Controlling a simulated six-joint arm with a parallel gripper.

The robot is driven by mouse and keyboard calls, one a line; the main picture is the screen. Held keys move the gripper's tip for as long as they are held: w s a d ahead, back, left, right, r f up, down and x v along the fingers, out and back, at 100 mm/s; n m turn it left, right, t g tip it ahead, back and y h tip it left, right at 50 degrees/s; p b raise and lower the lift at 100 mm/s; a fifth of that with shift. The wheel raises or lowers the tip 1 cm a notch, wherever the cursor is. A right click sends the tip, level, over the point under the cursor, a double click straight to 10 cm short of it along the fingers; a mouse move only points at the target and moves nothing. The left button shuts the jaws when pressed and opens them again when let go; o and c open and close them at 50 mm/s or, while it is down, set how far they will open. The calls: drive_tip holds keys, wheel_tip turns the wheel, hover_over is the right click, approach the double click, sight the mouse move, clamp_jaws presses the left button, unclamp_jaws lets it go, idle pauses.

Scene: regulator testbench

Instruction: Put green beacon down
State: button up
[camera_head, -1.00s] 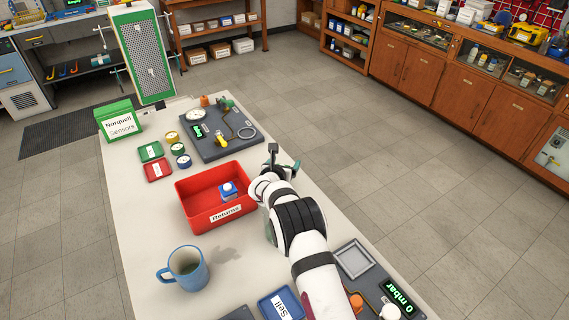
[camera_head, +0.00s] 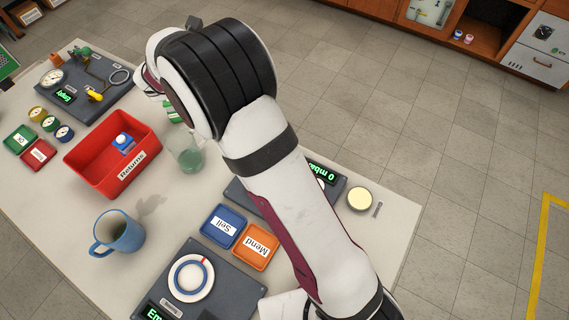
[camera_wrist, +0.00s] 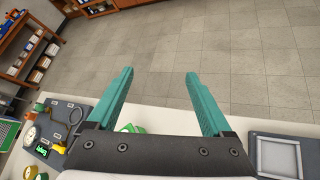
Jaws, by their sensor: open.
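My gripper (camera_wrist: 158,76) is open in the wrist view. Its two teal fingers stand wide apart with nothing between them, above the table's edge and the tiled floor. A small green object with white on it (camera_head: 172,111) shows on the table beside my arm in the head view, partly hidden by the arm. A green object (camera_wrist: 129,128) also shows just behind the gripper's base in the wrist view, mostly covered. It may be the green beacon, but I cannot tell. My fingers are hidden behind my arm in the head view.
A red Returns bin (camera_head: 90,168) holds a blue-and-white item. A blue mug (camera_head: 120,235), blue Sell tray (camera_head: 218,238) and orange Mend tray (camera_head: 248,258) stand nearer. Grey test panels (camera_head: 115,92) lie at both ends.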

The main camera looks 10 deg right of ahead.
drive_tip(key=s+d+r+m+g+h, duration=0.1)
drive_tip(key=s+d+r+m+g, duration=0.15)
drive_tip(key=s+d+m, duration=0.6)
drive_tip(key=s+d+r+m+g+h, duration=0.15)
drive_tip(key=s+d+m+g, duration=0.25)
drive_tip(key=s+d+m, duration=0.5)
drive_tip(key=s+a+f+m+g+y, duration=0.1)
drive_tip(key=s+a+m+y, duration=0.1)
drive_tip(key=s, duration=0.7)
drive_tip(key=s+a+f+m+g+y, duration=0.1)
drive_tip(key=s+a+m+g+y, duration=0.1)
drive_tip(key=s+m, duration=0.5)
drive_tip(key=s+a+f+m+g+y, duration=0.1)
drive_tip(key=s+a+m+y, duration=0.3)
drive_tip(key=s, duration=0.6)
drive_tip(key=shift+s+m+g+y, duration=0.35)
drive_tip(key=shift+s+m+g, duration=0.1)
drive_tip(key=shift+m, duration=0.3)
drive_tip(key=shift+a, duration=0.1)
